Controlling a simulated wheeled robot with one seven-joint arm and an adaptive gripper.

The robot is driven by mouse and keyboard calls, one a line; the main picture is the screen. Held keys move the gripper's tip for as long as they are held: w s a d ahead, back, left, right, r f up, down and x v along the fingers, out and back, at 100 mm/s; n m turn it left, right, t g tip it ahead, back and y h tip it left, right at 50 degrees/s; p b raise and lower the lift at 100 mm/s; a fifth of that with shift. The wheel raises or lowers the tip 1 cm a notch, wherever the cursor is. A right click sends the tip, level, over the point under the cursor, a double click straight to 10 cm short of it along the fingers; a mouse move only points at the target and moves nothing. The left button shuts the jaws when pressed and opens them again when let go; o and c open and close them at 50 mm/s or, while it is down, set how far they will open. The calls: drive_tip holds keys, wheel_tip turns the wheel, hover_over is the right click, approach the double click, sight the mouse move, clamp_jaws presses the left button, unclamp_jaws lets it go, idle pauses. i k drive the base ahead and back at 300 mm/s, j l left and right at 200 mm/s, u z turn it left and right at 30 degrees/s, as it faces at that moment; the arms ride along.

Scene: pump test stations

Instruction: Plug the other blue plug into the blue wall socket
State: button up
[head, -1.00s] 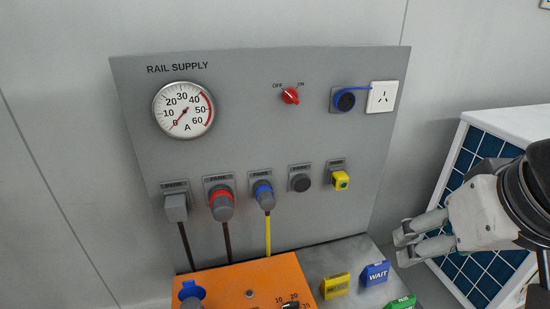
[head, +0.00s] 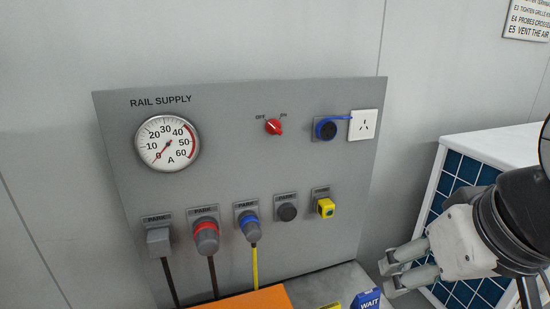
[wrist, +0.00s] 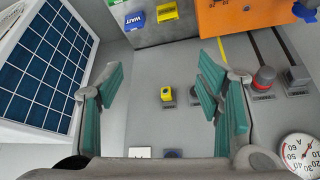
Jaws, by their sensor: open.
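A blue-collared grey plug (head: 250,228) with a yellow cable sits in the third park holder from the left on the grey panel. The blue wall socket (head: 326,129) is at the panel's upper right, with a dark round face and a blue strap running right. My gripper (head: 390,278) is open and empty, right of the panel's lower edge and apart from the plug. In the wrist view its fingers (wrist: 165,80) are spread wide. There the yellow cable (wrist: 223,45) shows, but the right finger hides the blue plug.
Other park holders hold a grey plug (head: 158,240), a red-collared plug (head: 206,236), a dark round piece (head: 287,212) and a yellow piece (head: 325,207). An orange box (head: 255,299) stands below. A white unit with a blue grid (head: 470,170) stands right, close behind my gripper.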

sight(250, 226)
drive_tip(key=k, duration=0.65)
drive_tip(key=u, duration=2.25)
drive_tip(key=k+l, duration=0.15)
drive_tip(key=l, duration=0.2)
drive_tip(key=k+l, duration=0.15)
drive_tip(key=l, duration=0.15)
drive_tip(key=k+l, duration=0.2)
drive_tip(key=l, duration=0.15)
drive_tip(key=k+l, duration=0.15)
drive_tip(key=l, duration=0.2)
